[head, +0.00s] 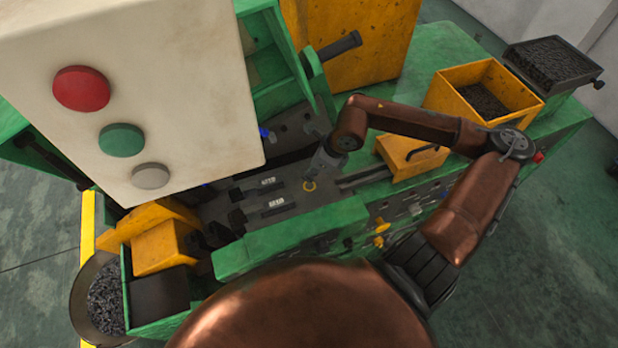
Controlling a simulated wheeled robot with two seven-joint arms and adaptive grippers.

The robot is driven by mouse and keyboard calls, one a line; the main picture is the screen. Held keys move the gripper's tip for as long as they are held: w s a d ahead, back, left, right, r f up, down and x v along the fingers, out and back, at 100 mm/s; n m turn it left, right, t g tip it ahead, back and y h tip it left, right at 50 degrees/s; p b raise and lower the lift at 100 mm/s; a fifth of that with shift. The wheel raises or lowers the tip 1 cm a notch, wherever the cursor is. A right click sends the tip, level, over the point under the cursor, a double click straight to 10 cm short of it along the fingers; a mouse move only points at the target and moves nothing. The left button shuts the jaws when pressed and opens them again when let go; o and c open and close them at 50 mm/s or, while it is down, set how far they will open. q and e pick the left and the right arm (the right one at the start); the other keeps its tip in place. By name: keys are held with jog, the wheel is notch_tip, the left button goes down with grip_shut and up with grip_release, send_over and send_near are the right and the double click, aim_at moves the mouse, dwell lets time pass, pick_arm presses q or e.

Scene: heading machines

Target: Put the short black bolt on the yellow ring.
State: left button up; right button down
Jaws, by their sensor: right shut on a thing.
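The yellow ring (309,186) lies on the dark bed of the green machine, near the middle of the head view. My right gripper (318,172) reaches in from the right and points down, with its fingertips right by the ring. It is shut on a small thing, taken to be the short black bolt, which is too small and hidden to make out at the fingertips. I cannot tell whether the bolt touches the ring. My left gripper is out of view.
A pale panel (150,95) with red, green and white buttons stands at the left. A yellow bin (480,90) of dark parts is at the right. Green machine walls (300,232) border the bed.

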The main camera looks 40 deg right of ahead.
jog(key=shift+w+a+f+p, duration=0.15)
jog(key=shift+f+p, duration=0.15)
jog(key=shift+f, duration=0.1)
notch_tip(320, 180, down, 2)
jog(key=shift+p, duration=0.7)
jog(key=shift+f, duration=0.35)
jog(key=shift+f, duration=0.15)
jog(key=c, duration=2.1)
grip_release()
